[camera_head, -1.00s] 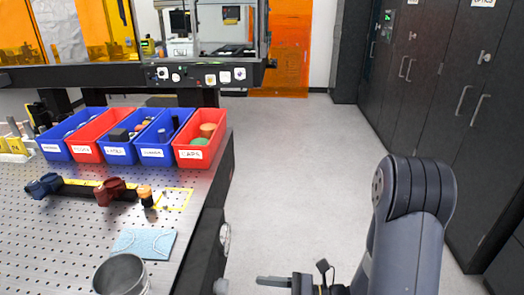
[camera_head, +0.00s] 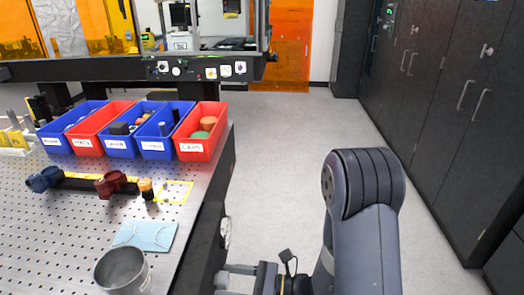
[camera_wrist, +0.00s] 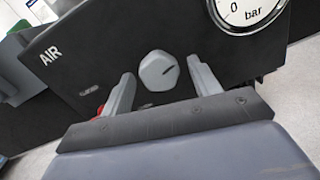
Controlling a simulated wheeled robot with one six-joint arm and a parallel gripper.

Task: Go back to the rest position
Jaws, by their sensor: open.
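My gripper (camera_head: 222,280) is low in the head view, beside the right edge of the perforated optical table (camera_head: 200,215). In the wrist view its two fingers (camera_wrist: 162,82) stand apart with nothing gripped. A grey knob (camera_wrist: 157,70) on a black panel marked AIR (camera_wrist: 90,55) shows between the fingers, seemingly beyond them. I cannot tell how far off it is. A round gauge marked bar (camera_wrist: 243,12) is at the upper right of the wrist view and also shows on the table's side in the head view (camera_head: 226,232).
Blue and red bins (camera_head: 203,148) stand along the table's back. A metal cup (camera_head: 122,272), a light blue pad (camera_head: 146,236) and a dark red holder (camera_head: 112,184) are on the table. Dark cabinets (camera_head: 440,110) line the right. The floor (camera_head: 290,150) between is clear.

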